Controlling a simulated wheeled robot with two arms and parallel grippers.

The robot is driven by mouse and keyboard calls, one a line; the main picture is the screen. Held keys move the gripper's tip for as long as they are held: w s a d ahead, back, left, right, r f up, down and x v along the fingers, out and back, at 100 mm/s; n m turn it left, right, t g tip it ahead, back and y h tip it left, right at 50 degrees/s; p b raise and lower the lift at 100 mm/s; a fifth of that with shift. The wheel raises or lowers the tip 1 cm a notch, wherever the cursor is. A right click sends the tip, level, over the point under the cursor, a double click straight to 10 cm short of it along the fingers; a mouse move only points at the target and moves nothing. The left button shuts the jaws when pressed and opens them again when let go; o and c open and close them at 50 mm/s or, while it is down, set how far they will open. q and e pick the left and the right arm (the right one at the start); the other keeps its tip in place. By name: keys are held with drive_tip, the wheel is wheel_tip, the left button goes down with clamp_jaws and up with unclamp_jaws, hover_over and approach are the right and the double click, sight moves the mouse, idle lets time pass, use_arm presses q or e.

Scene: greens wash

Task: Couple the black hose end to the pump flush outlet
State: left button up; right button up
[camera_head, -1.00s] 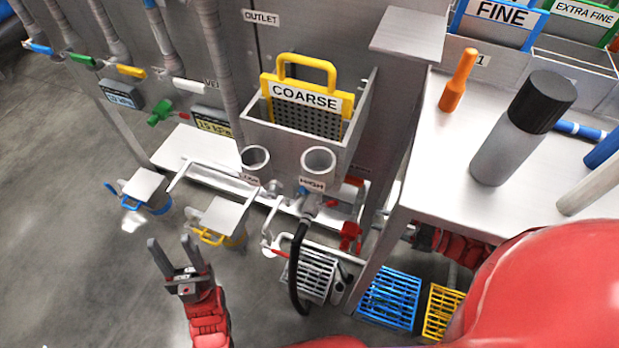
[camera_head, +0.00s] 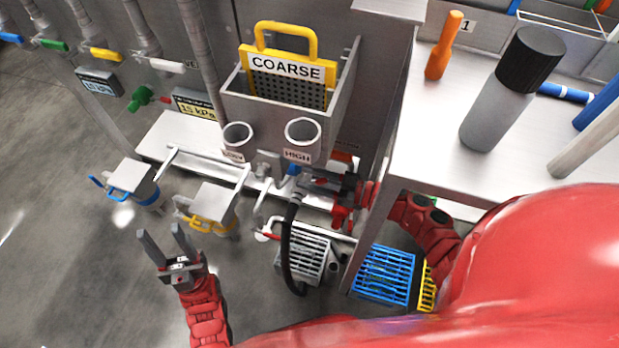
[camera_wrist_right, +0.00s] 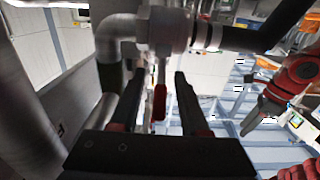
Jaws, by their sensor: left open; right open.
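The black hose (camera_head: 287,245) hangs in a loop below the cup marked HIGH. Its upper end meets grey pipework there; I cannot tell whether it is coupled. In the right wrist view the black hose (camera_wrist_right: 262,38) comes in from the upper right, with a pale collar beside a grey pipe fitting (camera_wrist_right: 165,30). My right gripper (camera_head: 304,181) is open beside the hose top. In its wrist view the open fingers (camera_wrist_right: 157,85) point at the fitting, with a red lever between them. My left gripper (camera_head: 163,236) is open and empty over the floor. I cannot make out which port is the flush outlet.
A steel tank (camera_head: 296,118) holds a yellow COARSE screen (camera_head: 290,66). A worktable (camera_head: 420,165) stands to the right. Grey (camera_head: 308,257) and blue (camera_head: 384,272) crates are below.

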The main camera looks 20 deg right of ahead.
drive_tip(key=shift+w+a, duration=0.1)
drive_tip(key=shift+a, duration=0.05)
clamp_jaws()
drive_tip(key=shift+s+a+r+t+h+p, duration=0.1)
drive_tip(key=shift+s+r+t+h+p, duration=0.1)
drive_tip(key=shift+t+h+p, duration=0.35)
drive_tip(key=shift+f+t+h, duration=0.2)
drive_tip(key=shift+t+h, duration=0.35)
drive_tip(key=shift+t, duration=0.3)
unclamp_jaws()
drive_tip(key=shift+s, duration=0.1)
